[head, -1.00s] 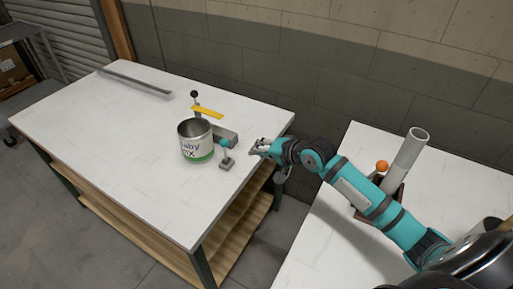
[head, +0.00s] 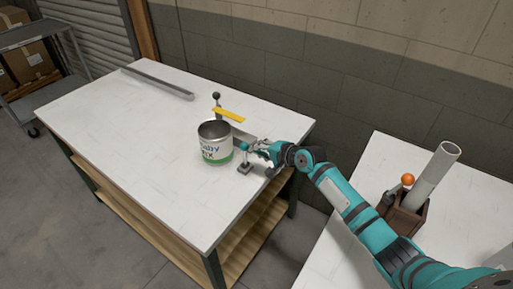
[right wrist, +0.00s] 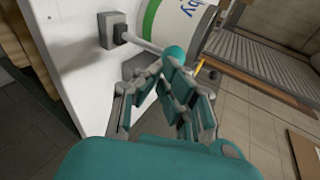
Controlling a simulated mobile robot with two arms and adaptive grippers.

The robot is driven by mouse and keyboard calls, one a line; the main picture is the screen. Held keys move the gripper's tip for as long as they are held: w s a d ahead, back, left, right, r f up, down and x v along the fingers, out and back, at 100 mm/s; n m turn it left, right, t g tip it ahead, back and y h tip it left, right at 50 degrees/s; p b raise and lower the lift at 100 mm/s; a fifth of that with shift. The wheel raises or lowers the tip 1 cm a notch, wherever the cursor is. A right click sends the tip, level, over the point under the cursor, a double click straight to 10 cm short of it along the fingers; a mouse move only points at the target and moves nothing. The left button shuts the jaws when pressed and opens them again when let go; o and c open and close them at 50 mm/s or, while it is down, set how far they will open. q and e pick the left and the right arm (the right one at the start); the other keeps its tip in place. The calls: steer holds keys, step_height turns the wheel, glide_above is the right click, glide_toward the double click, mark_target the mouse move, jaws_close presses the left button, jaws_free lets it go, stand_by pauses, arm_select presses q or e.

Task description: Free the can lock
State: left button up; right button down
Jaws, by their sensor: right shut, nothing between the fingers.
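A white can (head: 214,152) with a green band and open grey top stands near the right end of the white workbench. Just right of it, a small lever with a teal ball knob (head: 244,146) rises from a square grey base (head: 245,168). My right gripper (head: 262,150) is shut and empty, close to the knob on its right. In the right wrist view the knob (right wrist: 173,54) is just beyond my fingertips (right wrist: 163,76); I cannot tell whether they touch. The can (right wrist: 182,18) shows behind it. My left gripper is not in view.
Behind the can are a yellow bar (head: 229,115) and a black-knobbed post (head: 216,97). A grey rail (head: 160,84) lies at the bench's back. A second table at right holds a brown box (head: 408,217) with a grey tube (head: 437,175). The bench's left half is clear.

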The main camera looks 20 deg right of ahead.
mark_target(244, 146)
steer(key=shift+g+h, duration=0.4)
steer(key=shift+g, duration=0.2)
steer(key=shift+w+a+r+p, duration=0.2)
steer(key=shift+w+a+p, duration=0.85)
steer(key=shift+w, duration=0.35)
steer(key=shift+w+a+r+p, duration=0.15)
steer(key=shift+w+a+p, duration=0.85)
steer(key=shift+w, duration=0.4)
steer(key=shift+a, duration=0.1)
